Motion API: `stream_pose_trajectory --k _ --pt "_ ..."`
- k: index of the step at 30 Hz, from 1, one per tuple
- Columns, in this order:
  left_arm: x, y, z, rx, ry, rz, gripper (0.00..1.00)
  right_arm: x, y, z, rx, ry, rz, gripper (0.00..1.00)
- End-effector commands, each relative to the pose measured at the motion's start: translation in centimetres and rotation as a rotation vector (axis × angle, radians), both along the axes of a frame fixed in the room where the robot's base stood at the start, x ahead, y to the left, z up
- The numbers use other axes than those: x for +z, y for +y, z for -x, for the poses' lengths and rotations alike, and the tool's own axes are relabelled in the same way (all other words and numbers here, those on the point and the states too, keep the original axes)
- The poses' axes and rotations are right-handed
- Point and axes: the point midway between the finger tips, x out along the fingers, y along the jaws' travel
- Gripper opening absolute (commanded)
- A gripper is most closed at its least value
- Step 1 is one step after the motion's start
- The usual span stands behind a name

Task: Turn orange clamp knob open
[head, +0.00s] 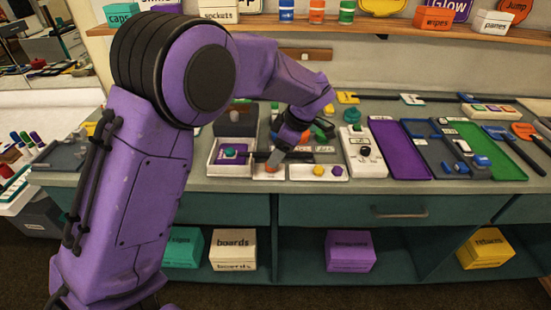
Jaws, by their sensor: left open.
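My left arm, purple and black, comes in from the left and crosses the picture. My left gripper (272,162) points down over the bench, low above a small orange part (270,169) on a white base. The gripper is open. Its fingers and wrist partly hide that part, so I cannot tell whether they touch it or whether it is the clamp knob. Another orange piece (522,130) with a dark bar lies at the far right of the bench. My right gripper is not in view.
The grey bench (350,187) holds a white box with a purple block (232,152), a white panel with coloured knobs (318,172), a white control box (362,152), and purple (400,150) and green (488,150) trays. A wooden shelf (400,27) runs above.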

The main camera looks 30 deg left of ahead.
Motion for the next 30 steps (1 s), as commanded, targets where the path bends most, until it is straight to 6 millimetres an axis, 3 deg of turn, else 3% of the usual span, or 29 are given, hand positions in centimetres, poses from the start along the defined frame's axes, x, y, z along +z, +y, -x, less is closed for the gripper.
stream_pose_trajectory --k 6,15,16,21,30 --pt "-3.0 1.1 0.3 -0.002 0.001 -0.001 0.61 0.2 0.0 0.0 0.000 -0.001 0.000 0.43" --pt "-3.6 1.2 0.3 -0.004 0.000 -0.001 0.61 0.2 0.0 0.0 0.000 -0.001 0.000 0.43" --pt "-3.6 1.2 0.3 -0.004 0.000 -0.001 0.58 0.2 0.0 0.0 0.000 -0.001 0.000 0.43" --pt "-3.6 1.2 0.3 -0.006 -0.001 -0.001 0.05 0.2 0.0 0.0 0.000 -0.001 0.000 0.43" --pt "-3.4 1.1 0.2 0.018 -0.001 0.002 0.05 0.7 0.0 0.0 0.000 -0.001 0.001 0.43"
